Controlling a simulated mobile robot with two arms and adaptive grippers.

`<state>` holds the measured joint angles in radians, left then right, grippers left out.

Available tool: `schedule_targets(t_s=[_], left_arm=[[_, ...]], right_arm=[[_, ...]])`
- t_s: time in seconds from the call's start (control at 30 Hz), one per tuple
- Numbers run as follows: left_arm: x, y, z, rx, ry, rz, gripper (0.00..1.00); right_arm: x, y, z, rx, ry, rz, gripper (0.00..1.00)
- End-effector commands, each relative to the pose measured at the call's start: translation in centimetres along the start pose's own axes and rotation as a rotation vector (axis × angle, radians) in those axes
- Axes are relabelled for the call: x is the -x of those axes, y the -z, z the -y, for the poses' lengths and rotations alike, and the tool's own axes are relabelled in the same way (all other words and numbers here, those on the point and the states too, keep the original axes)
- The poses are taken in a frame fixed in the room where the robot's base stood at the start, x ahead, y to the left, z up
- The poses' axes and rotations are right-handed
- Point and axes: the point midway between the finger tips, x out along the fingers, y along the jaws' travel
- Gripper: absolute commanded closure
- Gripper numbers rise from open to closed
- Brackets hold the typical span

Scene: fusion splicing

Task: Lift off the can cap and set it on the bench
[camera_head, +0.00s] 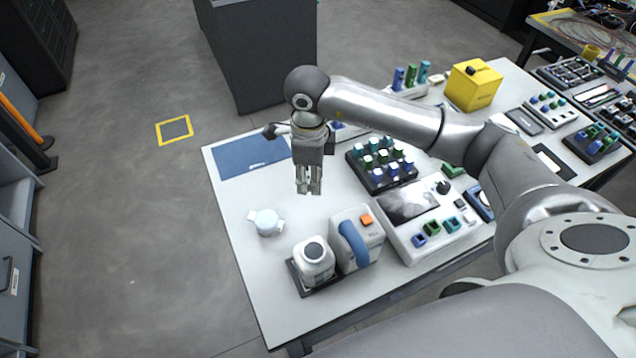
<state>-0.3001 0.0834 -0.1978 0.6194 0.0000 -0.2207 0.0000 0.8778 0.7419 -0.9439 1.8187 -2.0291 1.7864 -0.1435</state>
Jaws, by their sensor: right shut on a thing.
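The white can (314,268) stands upright near the front of the bench (345,296), with a dark round area at the middle of its top. My right gripper (309,188) points down over the bench, farther back than the can and apart from it. Its fingers are close together on the can cap, of which little can be made out between them. My left gripper is not in view.
A white device with a blue handle (357,243) stands close on the can's right. A dark rack (380,165) and a screen unit (425,218) stand farther right. The bench's front left is clear.

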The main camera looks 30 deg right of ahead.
Motion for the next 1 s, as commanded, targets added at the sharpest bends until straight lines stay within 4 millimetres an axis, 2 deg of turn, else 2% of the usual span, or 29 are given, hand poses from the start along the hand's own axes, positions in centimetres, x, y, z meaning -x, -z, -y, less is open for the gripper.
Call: schedule_targets(t_s=[0.3,0.5,0.7,1.0], left_arm=[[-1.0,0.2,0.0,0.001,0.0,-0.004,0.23],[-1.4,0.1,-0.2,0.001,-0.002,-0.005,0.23],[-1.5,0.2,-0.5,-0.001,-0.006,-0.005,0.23],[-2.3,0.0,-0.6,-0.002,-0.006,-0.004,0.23]], right_arm=[[-4.0,0.6,2.2,-0.588,-0.002,-0.003,0.88],[-5.9,1.1,3.2,-0.889,-0.001,-0.003,0.88],[-6.8,1.4,3.7,-1.044,0.0,-0.002,0.88],[-7.9,1.4,3.8,-1.071,0.0,-0.002,0.88]])
